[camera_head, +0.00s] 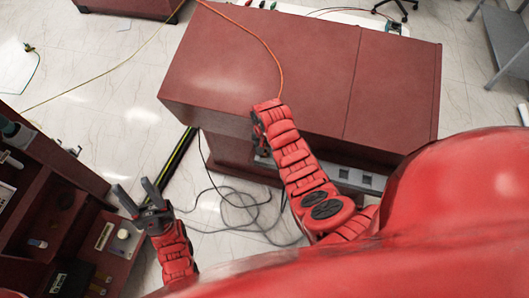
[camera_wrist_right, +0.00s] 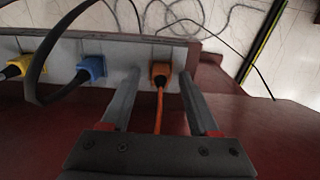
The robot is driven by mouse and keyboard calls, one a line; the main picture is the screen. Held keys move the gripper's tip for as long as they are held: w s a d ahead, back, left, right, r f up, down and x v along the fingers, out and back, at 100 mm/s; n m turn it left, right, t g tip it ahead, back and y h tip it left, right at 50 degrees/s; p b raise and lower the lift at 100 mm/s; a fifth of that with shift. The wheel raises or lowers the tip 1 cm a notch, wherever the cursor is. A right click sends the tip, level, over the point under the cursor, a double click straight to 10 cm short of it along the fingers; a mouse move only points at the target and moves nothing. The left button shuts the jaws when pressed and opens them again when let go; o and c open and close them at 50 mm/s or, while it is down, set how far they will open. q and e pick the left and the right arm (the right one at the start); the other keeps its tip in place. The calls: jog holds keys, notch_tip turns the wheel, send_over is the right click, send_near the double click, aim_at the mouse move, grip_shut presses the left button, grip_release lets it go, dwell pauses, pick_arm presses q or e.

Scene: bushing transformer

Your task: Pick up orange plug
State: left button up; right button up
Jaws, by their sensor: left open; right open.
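The orange plug (camera_wrist_right: 160,72) sits in a grey socket strip (camera_wrist_right: 115,55) in the right wrist view. Its orange cable runs from it toward my right gripper's palm. My right gripper (camera_wrist_right: 159,80) is open, with one finger on each side of the plug. I cannot tell whether either finger touches it. In the head view the right gripper (camera_head: 260,135) is at the front of the red desk, mostly hidden by its wrist, and the plug is hidden. My left gripper (camera_head: 135,188) is open and empty over the floor at lower left.
A blue plug (camera_wrist_right: 92,68) and a yellow plug (camera_wrist_right: 20,66) sit in the strip, left of the orange one. A black cable (camera_wrist_right: 45,50) arches close by. The red desk (camera_head: 270,60) fills the middle; a dark shelf unit (camera_head: 50,190) stands at left. Loose cables (camera_head: 235,205) lie on the floor.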

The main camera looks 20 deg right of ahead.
jog(key=shift+c, duration=0.3)
grip_shut()
jog(key=shift+r, duration=0.15)
